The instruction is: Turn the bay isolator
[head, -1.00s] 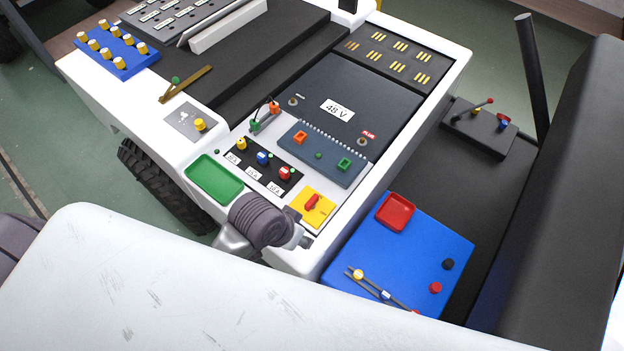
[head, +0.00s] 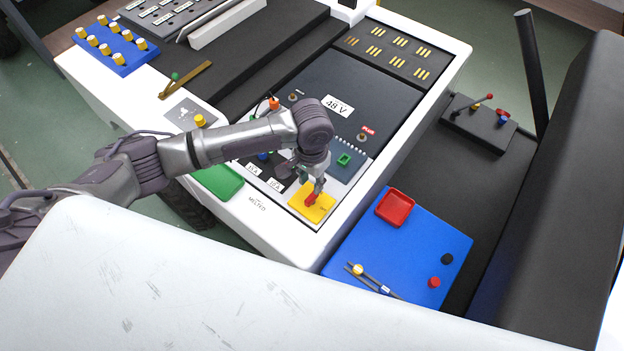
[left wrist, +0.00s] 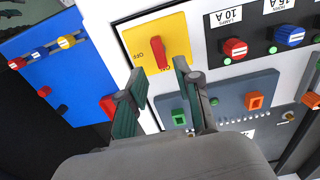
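The bay isolator is a red handle (head: 311,200) on a yellow plate (head: 322,211) at the front corner of the cart's panel. In the left wrist view the red handle (left wrist: 157,52) stands upright in the picture, on the yellow plate (left wrist: 138,42) with "OFF" printed at its left. My left gripper (head: 316,188) is above the plate in the head view. In the left wrist view its fingers (left wrist: 160,70) are apart, one on each side below the handle's lower end. I cannot tell whether they touch it. My right gripper is not in view.
Red (left wrist: 234,48) and blue (left wrist: 288,36) knobs sit beside the plate. A grey strip with a green square (left wrist: 179,117) and an orange square (left wrist: 254,101) lies close to the fingers. A blue mat (head: 400,250) with a red tray (head: 395,208) lies to the right.

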